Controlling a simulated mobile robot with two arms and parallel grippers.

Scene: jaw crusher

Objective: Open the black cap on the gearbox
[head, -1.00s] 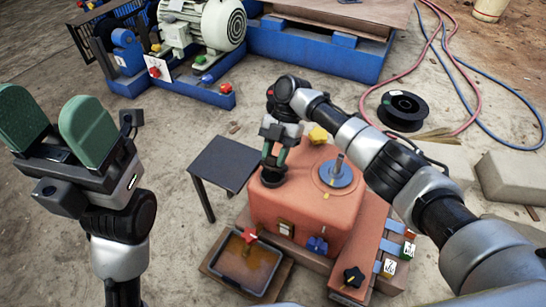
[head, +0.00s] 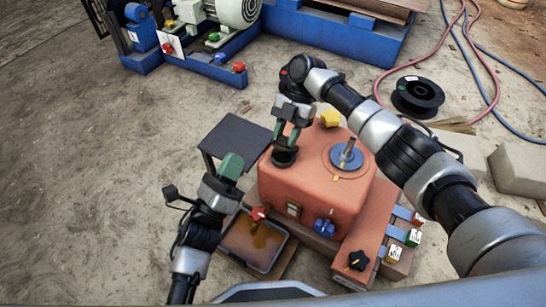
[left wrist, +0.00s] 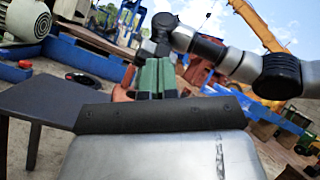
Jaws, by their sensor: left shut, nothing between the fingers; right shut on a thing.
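The gearbox (head: 315,190) is a salmon-orange housing. The black cap (head: 284,158) is a dark round piece at the left of its top. My right gripper (head: 288,142) points down over the cap with its green fingers shut on it; whether the cap is raised off the housing is unclear. My left gripper (head: 231,165) is shut and empty, left of the gearbox beside the small dark table. In the left wrist view its green fingers (left wrist: 156,76) are together, with my right arm beyond.
The small dark table (head: 238,138) stands left of the gearbox. A tray of brown liquid (head: 252,246) lies in front, below a red knob (head: 258,213). A disc with a shaft (head: 347,155) and a yellow knob (head: 330,118) are on top. A black spool (head: 417,97) lies behind.

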